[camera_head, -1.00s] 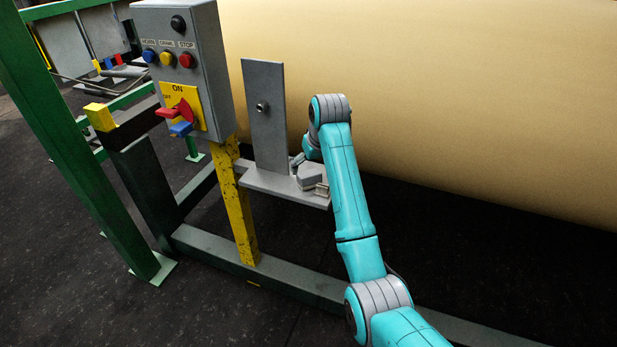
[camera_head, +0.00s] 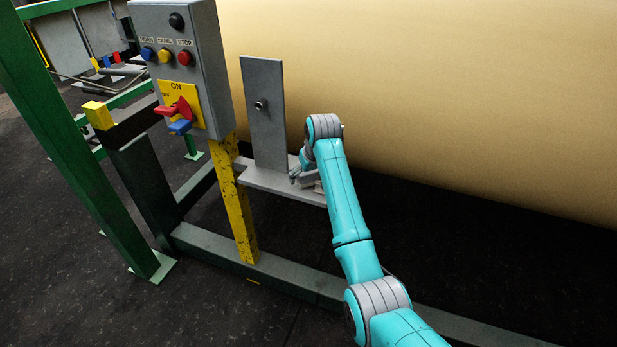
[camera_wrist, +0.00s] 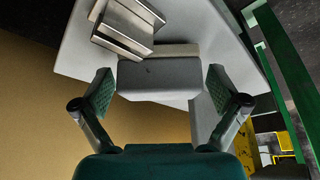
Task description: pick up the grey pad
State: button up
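The grey pad (camera_wrist: 158,80) lies on a light grey shelf (camera_wrist: 80,52) in the wrist view. It is a block with rounded edges and a paler strip along its far side. My gripper (camera_wrist: 160,86) is open, with one green-padded finger to the left of the pad and one to the right. Gaps show between the fingers and the pad's ends. In the head view my gripper (camera_head: 298,174) is low over the shelf (camera_head: 268,182), and my arm hides much of that spot.
A metal channel piece (camera_wrist: 128,28) lies just beyond the pad. An upright grey plate (camera_head: 264,115) stands at the shelf's back. A switch box (camera_head: 180,70) on a yellow post (camera_head: 233,200) is to the left. A large tan roll (camera_head: 430,90) fills the area behind.

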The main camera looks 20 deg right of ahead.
jog(key=c, duration=1.1)
jog(key=shift+o, duration=0.2)
jog(key=shift+r, duration=0.15)
